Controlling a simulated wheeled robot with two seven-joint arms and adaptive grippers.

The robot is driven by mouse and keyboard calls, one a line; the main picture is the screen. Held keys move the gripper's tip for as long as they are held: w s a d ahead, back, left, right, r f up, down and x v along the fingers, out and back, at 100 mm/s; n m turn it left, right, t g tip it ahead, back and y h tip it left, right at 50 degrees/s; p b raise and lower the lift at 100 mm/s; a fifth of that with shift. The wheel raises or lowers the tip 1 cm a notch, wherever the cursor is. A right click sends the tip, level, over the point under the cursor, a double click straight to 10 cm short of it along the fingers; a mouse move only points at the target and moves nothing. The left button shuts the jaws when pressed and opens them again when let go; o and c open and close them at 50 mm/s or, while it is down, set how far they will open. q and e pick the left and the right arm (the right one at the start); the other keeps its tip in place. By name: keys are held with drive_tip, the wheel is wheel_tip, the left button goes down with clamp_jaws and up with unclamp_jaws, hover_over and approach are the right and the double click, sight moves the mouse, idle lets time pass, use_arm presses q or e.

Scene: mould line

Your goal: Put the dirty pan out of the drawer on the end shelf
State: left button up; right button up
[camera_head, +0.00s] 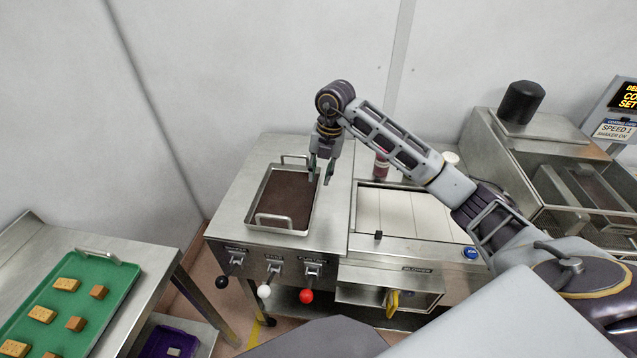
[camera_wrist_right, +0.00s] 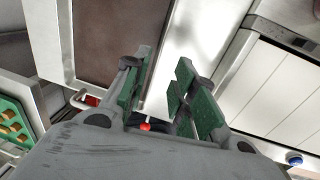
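A rectangular steel pan (camera_head: 313,208) with a loop handle at each short end lies on the steel top (camera_head: 240,190) at the left end of the machine. Its inside is covered in dark brown. My right gripper (camera_head: 322,176) is above the pan's right long side, pointing down. In the right wrist view its two green-padded fingers (camera_wrist_right: 164,92) are apart with nothing held between them. The pan's brown inside (camera_wrist_right: 117,40) shows beyond the fingers there. I cannot tell whether a finger touches the pan. My left gripper is not in view.
Levers with black, white and red knobs (camera_head: 306,296) stick out of the machine's front. White slats (camera_head: 395,212) lie right of the pan, with a dark red bottle (camera_head: 382,166) behind. An open bay (camera_head: 360,293) is below. A green tray (camera_head: 100,285) of biscuits is at left.

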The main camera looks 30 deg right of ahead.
drive_tip(key=shift+s+d+r, duration=0.15)
drive_tip(key=shift+r, duration=1)
